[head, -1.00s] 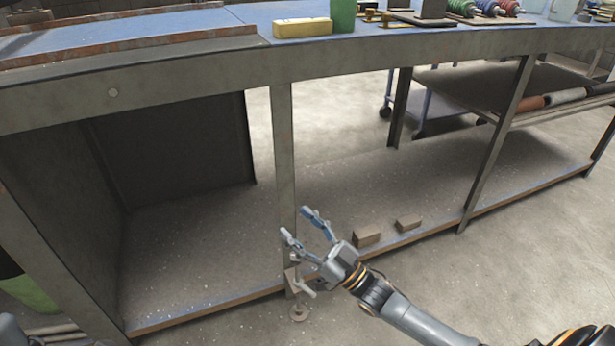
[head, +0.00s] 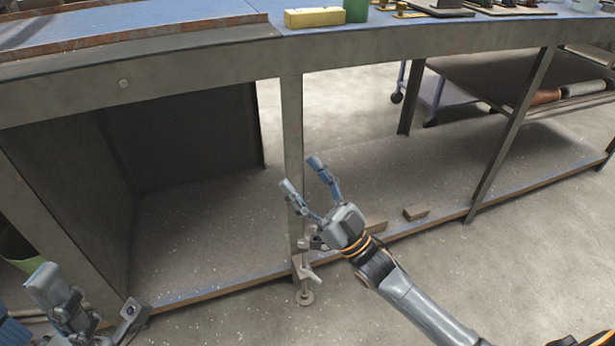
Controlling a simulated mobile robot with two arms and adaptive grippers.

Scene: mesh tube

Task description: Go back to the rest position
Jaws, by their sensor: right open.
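My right gripper (head: 303,175) is open and empty in the head view, in front of the workbench's middle leg. Its fingers point up and to the left, and nothing is between them. My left gripper (head: 92,308) shows at the lower left corner, near the bench's lower left leg. It is partly cut off by the picture's edge, and I cannot tell how far its fingers are apart.
The workbench (head: 190,62) has a lower shelf (head: 210,235) with a clamp (head: 304,275) at its front edge. Small blocks (head: 416,212) lie on the shelf. A yellow block (head: 314,17) and a green container (head: 357,10) stand on top.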

